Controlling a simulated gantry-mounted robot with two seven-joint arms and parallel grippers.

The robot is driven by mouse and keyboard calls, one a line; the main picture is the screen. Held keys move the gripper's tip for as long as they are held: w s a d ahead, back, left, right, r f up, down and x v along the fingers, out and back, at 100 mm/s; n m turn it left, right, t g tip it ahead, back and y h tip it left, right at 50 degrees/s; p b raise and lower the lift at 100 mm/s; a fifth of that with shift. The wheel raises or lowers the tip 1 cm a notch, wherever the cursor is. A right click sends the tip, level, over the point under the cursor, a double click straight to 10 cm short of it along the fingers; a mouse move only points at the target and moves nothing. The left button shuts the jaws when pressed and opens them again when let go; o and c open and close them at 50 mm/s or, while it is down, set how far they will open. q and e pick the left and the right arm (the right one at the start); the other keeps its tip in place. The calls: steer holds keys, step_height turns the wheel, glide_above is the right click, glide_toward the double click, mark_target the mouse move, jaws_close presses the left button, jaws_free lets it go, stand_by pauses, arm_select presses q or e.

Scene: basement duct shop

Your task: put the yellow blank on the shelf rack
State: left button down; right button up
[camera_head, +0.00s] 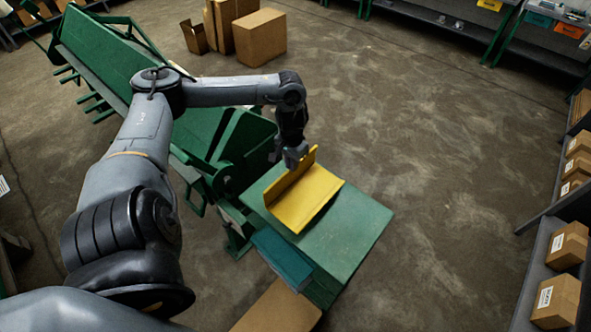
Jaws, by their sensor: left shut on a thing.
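The yellow blank (312,196) is a bent sheet with an upright flange along its upper left side. It is on or just above the green table top (352,236); I cannot tell if it touches. My left gripper (297,163) is shut on the upright flange of the yellow blank. The shelf rack is perhaps the grey shelving with cardboard boxes at the right edge (527,290); only part of it shows. My right gripper is not in view.
A teal piece (281,256) lies by the table's lower left side. A long green machine (110,62) stands left of the table. Cardboard boxes (260,37) stand on the floor at the top. Open floor lies between table and right-hand shelving.

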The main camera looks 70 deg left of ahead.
arm_select(q)
steer(key=shift+w+a+f, duration=0.25)
steer(key=shift+w+f, duration=0.1)
steer(key=shift+w, duration=0.35)
glide_above(295, 182)
steer(key=shift+w+f+p, duration=0.1)
steer(key=shift+f+p, duration=0.25)
steer(key=shift+f, duration=1.75)
steer(key=c, duration=1.2)
jaws_free()
